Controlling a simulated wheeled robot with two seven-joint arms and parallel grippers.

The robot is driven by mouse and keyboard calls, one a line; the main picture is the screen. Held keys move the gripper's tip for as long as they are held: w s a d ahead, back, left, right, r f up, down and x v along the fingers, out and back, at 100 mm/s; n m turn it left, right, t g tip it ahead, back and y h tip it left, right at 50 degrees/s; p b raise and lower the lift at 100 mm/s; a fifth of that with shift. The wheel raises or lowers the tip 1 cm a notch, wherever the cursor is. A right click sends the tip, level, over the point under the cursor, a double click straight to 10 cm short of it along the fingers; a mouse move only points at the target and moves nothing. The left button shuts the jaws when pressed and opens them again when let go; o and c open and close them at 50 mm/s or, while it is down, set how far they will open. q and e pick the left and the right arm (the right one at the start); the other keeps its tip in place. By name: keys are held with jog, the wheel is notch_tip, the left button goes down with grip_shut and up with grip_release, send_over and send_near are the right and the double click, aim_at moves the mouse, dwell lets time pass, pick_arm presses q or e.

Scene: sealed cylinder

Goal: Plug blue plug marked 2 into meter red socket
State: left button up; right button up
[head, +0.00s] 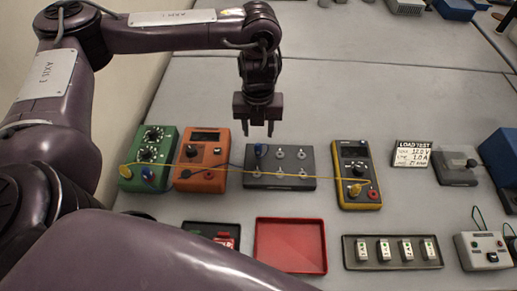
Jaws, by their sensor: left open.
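My left gripper (260,130) points down, open and empty, above the back edge of the grey terminal box (281,183). A blue plug (260,150) stands at the back left of that box, just below the gripper and apart from it. Another blue plug (147,174) sits at the front of the green box (135,149). I cannot read a 2 on either plug. The yellow meter (347,153) stands to the right, its red socket (373,194) at the front right corner. A yellow plug (355,188) sits beside that socket. My right gripper is not in view.
A yellow cord (300,178) runs across the boxes to the meter. An orange box (203,150) stands left of the grey box. In front lie a red tray (290,270) and a dark tray of small modules (437,262).

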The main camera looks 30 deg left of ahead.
aim_at(258, 144)
pick_arm(q)
notch_tip(258, 144, down, 7)
jog(key=b, duration=0.5)
jog(key=shift+f, duration=0.1)
jog(key=shift+f+b, duration=0.35)
jog(key=shift+f, duration=0.1)
jog(key=shift+r+p, duration=0.1)
jog(key=shift+p, duration=0.2)
dwell(0.4)
grip_shut()
dwell(0.4)
